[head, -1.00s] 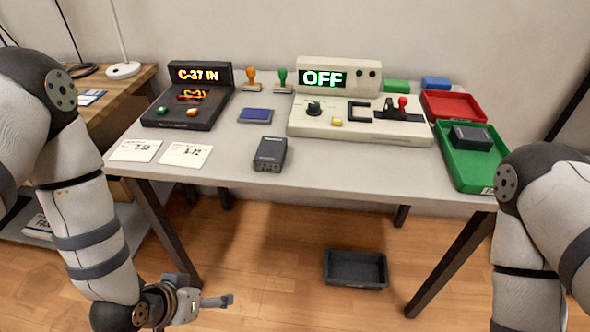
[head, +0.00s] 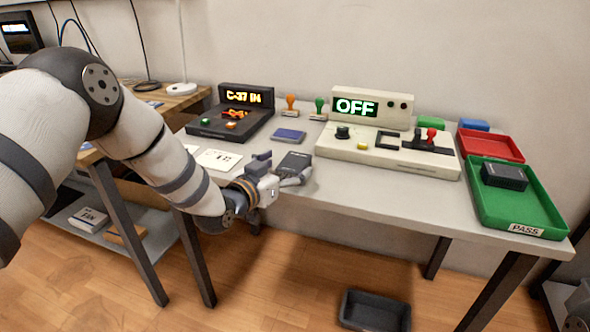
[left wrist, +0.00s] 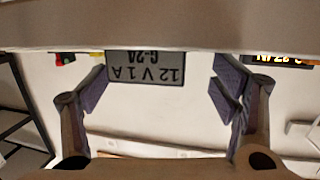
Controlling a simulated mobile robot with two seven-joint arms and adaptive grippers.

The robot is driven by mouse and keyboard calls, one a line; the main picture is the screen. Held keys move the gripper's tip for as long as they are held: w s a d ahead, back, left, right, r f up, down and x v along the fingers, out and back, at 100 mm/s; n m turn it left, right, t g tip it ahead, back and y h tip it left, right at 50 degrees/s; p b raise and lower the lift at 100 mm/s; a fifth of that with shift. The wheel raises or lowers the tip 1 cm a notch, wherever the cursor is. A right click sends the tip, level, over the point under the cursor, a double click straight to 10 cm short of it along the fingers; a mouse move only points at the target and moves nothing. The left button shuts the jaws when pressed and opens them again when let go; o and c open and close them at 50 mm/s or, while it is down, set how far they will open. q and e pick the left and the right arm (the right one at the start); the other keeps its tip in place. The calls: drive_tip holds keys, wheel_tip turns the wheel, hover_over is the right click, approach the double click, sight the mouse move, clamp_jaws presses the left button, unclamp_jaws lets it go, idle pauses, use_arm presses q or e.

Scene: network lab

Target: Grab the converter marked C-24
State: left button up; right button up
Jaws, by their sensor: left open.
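The converter (head: 294,163) is a dark grey box near the table's front edge. In the left wrist view its label (left wrist: 146,67) appears upside down and reads 12 V 1 A, C-24. My left gripper (head: 277,172) is open at the table's front edge, right at the converter's near end. In the left wrist view its two fingers (left wrist: 160,92) stand to either side of the converter, with gaps visible on both sides. How far the fingers reach along it is unclear. My right gripper is out of view.
A dark box (head: 505,176) lies in the green PASS tray (head: 530,219). The black console (head: 225,124) reads C-37 IN; the pale test unit (head: 385,150) reads OFF. A blue pad (head: 289,136) lies behind the converter. A dark bin (head: 374,311) is on the floor.

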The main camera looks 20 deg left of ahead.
sight(294, 161)
use_arm(q)
drive_tip(key=x, duration=0.3)
drive_tip(key=shift+w+d+f, duration=0.2)
drive_tip(key=shift+r, duration=0.1)
drive_tip(key=c, duration=1.6)
